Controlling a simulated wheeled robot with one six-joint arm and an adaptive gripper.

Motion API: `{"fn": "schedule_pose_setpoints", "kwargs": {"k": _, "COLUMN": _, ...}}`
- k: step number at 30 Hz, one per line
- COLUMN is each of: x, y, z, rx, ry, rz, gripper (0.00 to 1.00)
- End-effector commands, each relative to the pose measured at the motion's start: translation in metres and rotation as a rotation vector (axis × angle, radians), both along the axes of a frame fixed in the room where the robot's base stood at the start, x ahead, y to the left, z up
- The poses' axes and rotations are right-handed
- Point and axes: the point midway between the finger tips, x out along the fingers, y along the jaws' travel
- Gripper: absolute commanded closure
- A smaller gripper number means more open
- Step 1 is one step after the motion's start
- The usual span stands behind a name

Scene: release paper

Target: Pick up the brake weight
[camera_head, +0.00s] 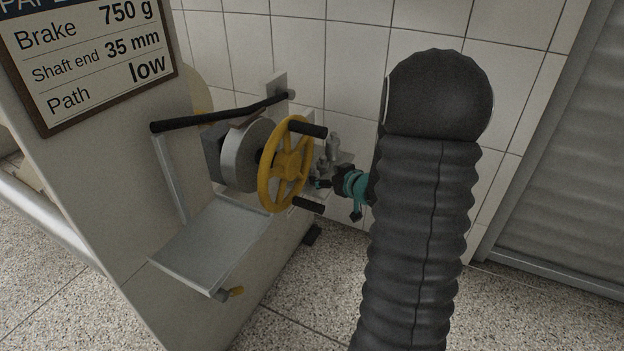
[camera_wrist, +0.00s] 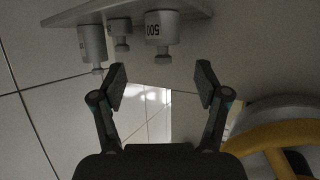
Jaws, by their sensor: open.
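Several grey metal weights with knobs sit on a small shelf and appear upside down in the wrist view. One weight (camera_wrist: 162,28) is marked "500". A smaller weight (camera_wrist: 120,32) is beside it, and another weight (camera_wrist: 92,46) at the left has a partly turned, unreadable label. I cannot tell which one is the brake weight. My gripper (camera_wrist: 162,80) is open and empty, its fingertips apart from the weights. In the head view, small grey knobbed shapes (camera_head: 333,145) show next to the gripper's dark end, partly hidden by my arm.
A sign (camera_head: 95,60) reads "Brake 750 g, Shaft end 35 mm, Path low". A yellow handwheel (camera_head: 288,165) with black handles is left of my gripper, and it shows in the wrist view (camera_wrist: 275,140). A black bar (camera_head: 215,115) and a grey tray (camera_head: 210,245) stick out nearby. The tiled wall is behind.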

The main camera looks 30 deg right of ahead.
Motion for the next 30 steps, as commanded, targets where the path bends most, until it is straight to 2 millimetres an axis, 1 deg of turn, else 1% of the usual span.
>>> {"fn": "schedule_pose_setpoints", "kwargs": {"k": 1, "x": 0.008, "y": 0.001, "z": -0.005, "rx": 0.001, "ry": 0.000, "rz": 0.002, "gripper": 0.26}}
{"fn": "schedule_pose_setpoints", "kwargs": {"k": 3, "x": 0.015, "y": 0.003, "z": -0.007, "rx": -0.001, "ry": 0.000, "rz": 0.001, "gripper": 0.26}}
{"fn": "schedule_pose_setpoints", "kwargs": {"k": 11, "x": 0.026, "y": 0.004, "z": -0.012, "rx": -0.001, "ry": 0.000, "rz": -0.001, "gripper": 0.26}}
{"fn": "schedule_pose_setpoints", "kwargs": {"k": 14, "x": 0.034, "y": 0.007, "z": -0.017, "rx": -0.002, "ry": 0.001, "rz": 0.002, "gripper": 0.26}}
{"fn": "schedule_pose_setpoints", "kwargs": {"k": 18, "x": 0.051, "y": 0.012, "z": -0.027, "rx": 0.000, "ry": 0.000, "rz": 0.002, "gripper": 0.26}}
{"fn": "schedule_pose_setpoints", "kwargs": {"k": 22, "x": 0.066, "y": 0.013, "z": -0.032, "rx": -0.002, "ry": 0.000, "rz": 0.000, "gripper": 0.26}}
{"fn": "schedule_pose_setpoints", "kwargs": {"k": 24, "x": 0.069, "y": 0.014, "z": -0.032, "rx": -0.001, "ry": 0.000, "rz": -0.001, "gripper": 0.26}}
{"fn": "schedule_pose_setpoints", "kwargs": {"k": 29, "x": 0.069, "y": 0.014, "z": -0.032, "rx": -0.002, "ry": 0.000, "rz": -0.001, "gripper": 0.26}}
{"fn": "schedule_pose_setpoints", "kwargs": {"k": 30, "x": 0.069, "y": 0.014, "z": -0.032, "rx": -0.002, "ry": 0.000, "rz": -0.001, "gripper": 0.28}}
